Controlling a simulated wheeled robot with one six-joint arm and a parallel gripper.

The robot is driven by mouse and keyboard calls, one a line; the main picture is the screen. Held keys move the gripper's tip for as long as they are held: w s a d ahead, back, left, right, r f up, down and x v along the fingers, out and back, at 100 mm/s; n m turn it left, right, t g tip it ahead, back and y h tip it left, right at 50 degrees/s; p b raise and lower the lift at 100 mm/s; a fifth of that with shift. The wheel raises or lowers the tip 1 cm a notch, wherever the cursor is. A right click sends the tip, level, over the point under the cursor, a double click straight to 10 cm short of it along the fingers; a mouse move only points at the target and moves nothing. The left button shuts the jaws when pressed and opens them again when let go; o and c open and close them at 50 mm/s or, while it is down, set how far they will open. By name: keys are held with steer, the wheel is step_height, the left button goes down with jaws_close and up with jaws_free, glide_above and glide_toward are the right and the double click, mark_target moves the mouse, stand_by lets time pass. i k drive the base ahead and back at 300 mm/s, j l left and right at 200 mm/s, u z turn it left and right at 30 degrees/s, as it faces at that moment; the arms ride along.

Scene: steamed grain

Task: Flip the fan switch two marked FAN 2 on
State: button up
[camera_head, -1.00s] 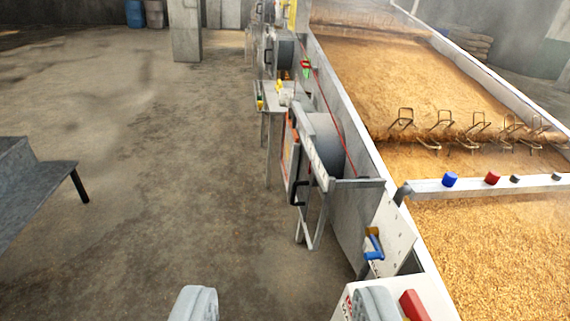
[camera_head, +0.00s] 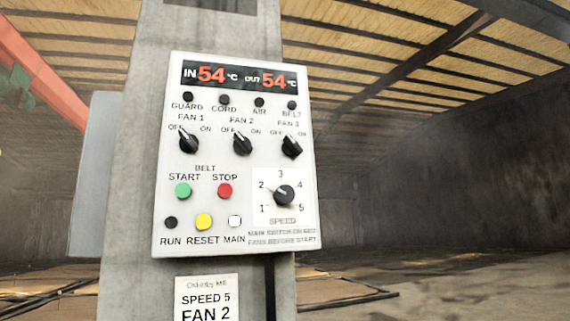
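The FAN 2 switch (camera_head: 242,144) is a black rotary knob in the middle of a row of three on a white control panel (camera_head: 165,235). Its pointer leans up and left, toward the OFF mark. The FAN 1 switch (camera_head: 188,143) is to its left and the FAN 3 switch (camera_head: 291,146) to its right, both also leaning toward OFF. My gripper is not in this view, so whether it is open or shut does not show. Nothing covers the panel.
The panel is on a grey column (camera_head: 130,200). It has a green START button (camera_head: 183,190), a red STOP button (camera_head: 225,190), a speed dial (camera_head: 284,195) and a display reading 54. A sign (camera_head: 207,300) below reads SPEED 5, FAN 2. A red beam (camera_head: 45,75) crosses at upper left.

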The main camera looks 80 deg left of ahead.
mark_target(241, 145)
steer(key=u, duration=0.4)
steer(key=k+u, duration=0.1)
steer(key=u, duration=0.75)
steer(key=k+u, duration=0.15)
steer(key=u, duration=0.65)
steer(key=k+l, duration=0.15)
steer(key=k, duration=0.1)
